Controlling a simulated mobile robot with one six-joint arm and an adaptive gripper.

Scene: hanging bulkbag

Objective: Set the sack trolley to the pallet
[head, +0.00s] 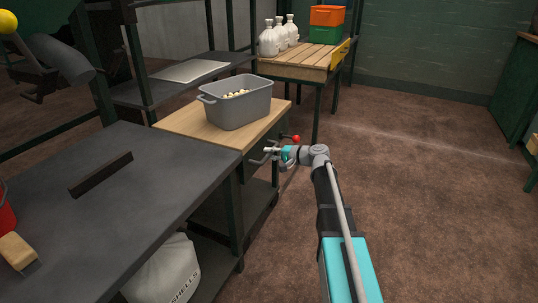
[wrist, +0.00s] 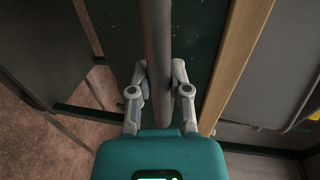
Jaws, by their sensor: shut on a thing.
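My gripper (head: 276,155) is at the front of the wood-topped bench. In the wrist view its two fingers (wrist: 158,80) are shut on a round grey bar (wrist: 157,28), one finger on each side. The bar stands in front of a dark green panel (wrist: 205,35); in the head view it looks like a handle on the bench's green front (head: 262,137), partly hidden by my gripper. I cannot make out a sack trolley or a pallet in either view.
A grey tub (head: 238,108) with pale pieces stands on the wooden top (head: 175,125). A dark workbench (head: 120,210) is at left, with a white sack (head: 165,275) below. A red knob (head: 296,138) is near my gripper. Brown floor (head: 430,190) at right is clear.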

